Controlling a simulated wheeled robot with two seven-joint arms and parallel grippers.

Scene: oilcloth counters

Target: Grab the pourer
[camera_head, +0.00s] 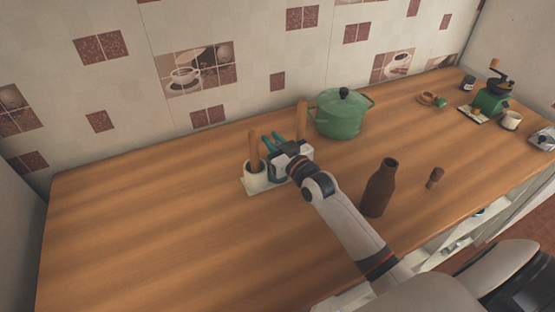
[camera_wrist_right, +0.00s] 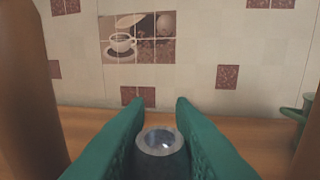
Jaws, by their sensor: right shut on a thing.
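My right gripper (camera_head: 273,141) reaches over a small white rack (camera_head: 256,189) near the middle of the counter. In the right wrist view its two green fingers (camera_wrist_right: 160,106) stand on both sides of a round dark thing with a shiny metal rim, which looks like the pourer (camera_wrist_right: 160,141). The gripper is shut on it. In the head view the gripper hides the pourer. A brown wooden piece stands on each side of it, left (camera_head: 254,150) and right (camera_head: 301,118). I cannot tell whether the pourer still rests in the rack. My left gripper is not in view.
A green lidded pot (camera_head: 340,116) stands just behind and right of the rack. A brown bottle (camera_head: 379,188) and a small brown stopper-like piece (camera_head: 435,177) stand to the right. A grinder (camera_head: 491,98) and a cup (camera_head: 511,120) are far right. The counter's left side is clear.

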